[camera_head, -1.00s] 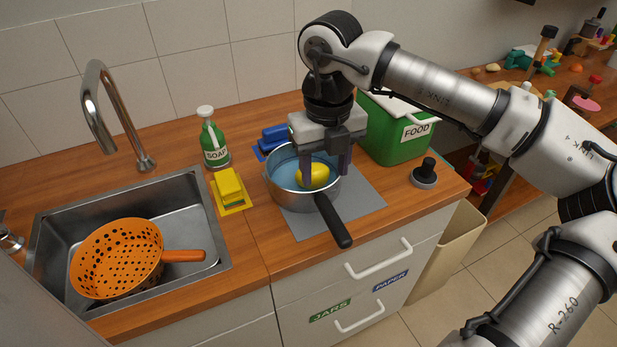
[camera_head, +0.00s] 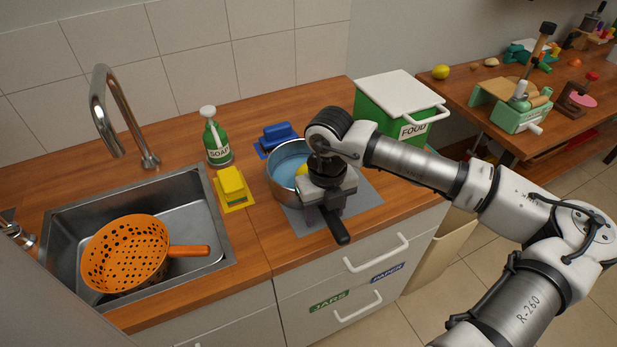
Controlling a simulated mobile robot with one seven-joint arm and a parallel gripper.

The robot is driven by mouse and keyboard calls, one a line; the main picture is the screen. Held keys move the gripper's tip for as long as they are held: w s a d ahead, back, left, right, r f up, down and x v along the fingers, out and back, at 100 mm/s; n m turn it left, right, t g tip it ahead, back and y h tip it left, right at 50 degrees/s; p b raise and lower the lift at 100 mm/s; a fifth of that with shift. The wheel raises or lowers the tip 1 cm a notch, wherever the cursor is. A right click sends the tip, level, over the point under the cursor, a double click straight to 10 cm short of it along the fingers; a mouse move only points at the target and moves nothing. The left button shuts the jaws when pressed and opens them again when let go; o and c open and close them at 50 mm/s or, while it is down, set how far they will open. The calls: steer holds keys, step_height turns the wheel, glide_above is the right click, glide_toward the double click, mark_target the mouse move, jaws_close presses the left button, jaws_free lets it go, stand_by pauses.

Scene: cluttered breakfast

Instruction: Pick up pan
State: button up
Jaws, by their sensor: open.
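The pan (camera_head: 284,190) stands on the grey mat (camera_head: 367,203) on the wooden counter. It is metal outside and blue inside, with a dark handle (camera_head: 340,234) pointing towards the front edge. A yellow object (camera_head: 301,170) inside it is mostly hidden by my arm. My gripper (camera_head: 325,218) is open, pointing down over the handle near the pan's right rim. Its fingers appear to be on either side of the handle; contact cannot be told.
The green FOOD bin (camera_head: 378,112) stands behind right. The soap bottle (camera_head: 215,140), yellow sponge (camera_head: 232,184) and blue block (camera_head: 278,134) are left and behind. The sink (camera_head: 199,217) holds an orange colander (camera_head: 125,254). A cluttered side table (camera_head: 462,92) is at right.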

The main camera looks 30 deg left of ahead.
steer(key=shift+f, duration=0.1)
steer(key=shift+c, duration=0.4)
jaws_close()
steer(key=shift+r, duration=0.6)
step_height(320, 180, up, 19)
steer(key=b, duration=0.3)
steer(key=shift+b, duration=0.3)
